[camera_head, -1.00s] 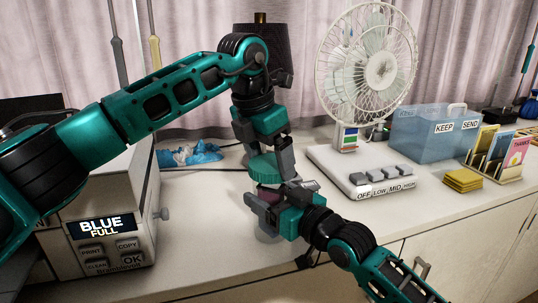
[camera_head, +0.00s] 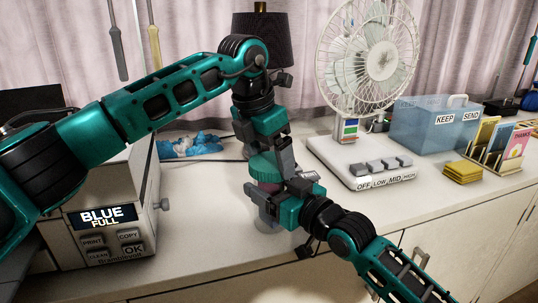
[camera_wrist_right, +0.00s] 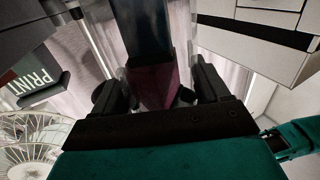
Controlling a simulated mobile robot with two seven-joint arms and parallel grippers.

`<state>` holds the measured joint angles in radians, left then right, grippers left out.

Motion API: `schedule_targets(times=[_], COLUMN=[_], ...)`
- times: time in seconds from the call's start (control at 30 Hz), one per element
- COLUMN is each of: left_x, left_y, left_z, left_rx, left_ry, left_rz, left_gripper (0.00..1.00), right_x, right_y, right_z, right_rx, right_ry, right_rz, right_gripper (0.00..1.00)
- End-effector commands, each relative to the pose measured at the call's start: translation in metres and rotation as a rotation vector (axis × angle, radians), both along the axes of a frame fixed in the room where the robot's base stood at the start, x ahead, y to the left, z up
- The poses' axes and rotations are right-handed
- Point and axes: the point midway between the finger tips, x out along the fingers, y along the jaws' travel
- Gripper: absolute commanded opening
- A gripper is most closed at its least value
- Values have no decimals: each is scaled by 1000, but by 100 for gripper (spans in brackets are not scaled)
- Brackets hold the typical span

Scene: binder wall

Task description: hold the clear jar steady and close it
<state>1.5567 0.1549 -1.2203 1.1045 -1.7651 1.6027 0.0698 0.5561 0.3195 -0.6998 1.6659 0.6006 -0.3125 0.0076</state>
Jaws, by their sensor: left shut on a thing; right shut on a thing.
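The clear jar (camera_head: 268,222) stands upright on the counter, with dark red contents that also show in the right wrist view (camera_wrist_right: 152,86). A teal ribbed lid (camera_head: 263,168) is at the jar's mouth; I cannot tell whether it is fully seated. My left gripper (camera_head: 267,160) comes down from above and is shut on the lid. My right gripper (camera_head: 267,193) is shut around the jar's body from the front right, and its fingers flank the jar in the wrist view (camera_wrist_right: 158,90). It hides much of the jar's middle.
A labelled machine (camera_head: 105,225) stands at the left, with crumpled blue-and-white material (camera_head: 190,145) behind it. A white fan (camera_head: 365,55) and its button base (camera_head: 362,165) stand to the right. Further right are a blue bin (camera_head: 435,125) and yellow pads (camera_head: 463,172). A dark lamp (camera_head: 262,38) is behind.

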Motion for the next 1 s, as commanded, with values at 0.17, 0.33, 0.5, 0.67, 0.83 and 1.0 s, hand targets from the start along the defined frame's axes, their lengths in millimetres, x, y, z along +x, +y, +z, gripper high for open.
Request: schedule_targets(times=[0.17, 0.33, 0.5, 0.67, 0.83, 1.0], left_x=[0, 0, 0, 0, 1, 2], left_y=[0, 0, 0, 0, 0, 1], left_z=[-2, -6, -9, -12, -11, -11], left_rx=[0, 0, 1, 0, 3, 3], left_ry=[0, 0, 0, 0, 2, 3], left_rz=[-1, -1, -1, -2, -98, -360], left_gripper=[60, 60, 60, 60, 60, 60], right_x=[0, 0, 0, 0, 0, 0], right_y=[0, 0, 0, 0, 0, 0], right_z=[0, 0, 0, 0, 0, 0], right_rx=[-1, -1, -1, -1, -1, -1], right_ry=[1, 1, 1, 1, 1, 1], right_rz=[0, 0, 0, 0, 0, 0], right_gripper=[20, 20, 20, 0, 0, 0])
